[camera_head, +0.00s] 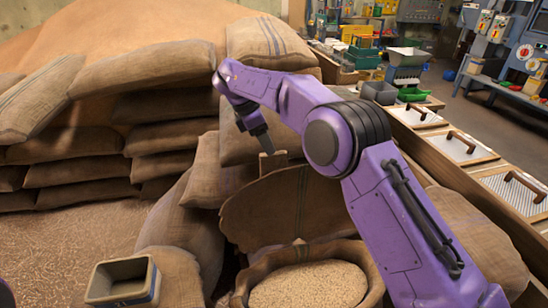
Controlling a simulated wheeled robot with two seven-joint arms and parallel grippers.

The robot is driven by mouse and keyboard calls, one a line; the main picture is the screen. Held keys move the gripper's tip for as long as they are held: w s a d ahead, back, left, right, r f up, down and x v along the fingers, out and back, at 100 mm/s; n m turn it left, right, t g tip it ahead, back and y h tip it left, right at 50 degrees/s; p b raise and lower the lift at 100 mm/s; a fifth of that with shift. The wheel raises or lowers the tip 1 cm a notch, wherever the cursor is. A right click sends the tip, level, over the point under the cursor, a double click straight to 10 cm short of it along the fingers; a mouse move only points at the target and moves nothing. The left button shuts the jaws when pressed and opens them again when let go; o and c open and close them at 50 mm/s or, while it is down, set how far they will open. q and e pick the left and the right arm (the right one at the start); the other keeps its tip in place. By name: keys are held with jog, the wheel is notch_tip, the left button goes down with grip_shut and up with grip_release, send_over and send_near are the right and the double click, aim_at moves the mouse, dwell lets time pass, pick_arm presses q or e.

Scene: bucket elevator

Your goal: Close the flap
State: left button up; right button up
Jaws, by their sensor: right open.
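A brown flap-like panel (262,212), with a seam running down it, stands raised behind the open mouth of a grain-filled sack (258,272). I cannot tell for sure that it is the flap. Pale grain (310,286) shows in the sack's mouth. My right gripper (266,146) points down just above a small wooden piece (272,161) at the top of the panel; contact is unclear. It is open and seems to hold nothing. My right arm hides part of the sack's right side. My left gripper is not in view.
Stacked full sacks (80,156) and a grain heap (145,30) fill the left and back. A grey bucket (124,281) sits at lower left. A wooden bench with handled lids (466,148) runs along the right. Open grain-strewn floor (55,235) lies at left.

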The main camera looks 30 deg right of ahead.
aim_at(276, 159)
jog(key=p+x, duration=0.1)
jog(key=x, duration=0.6)
jog(key=shift+f, duration=0.2)
jog(key=shift+s+r, duration=0.1)
grip_shut()
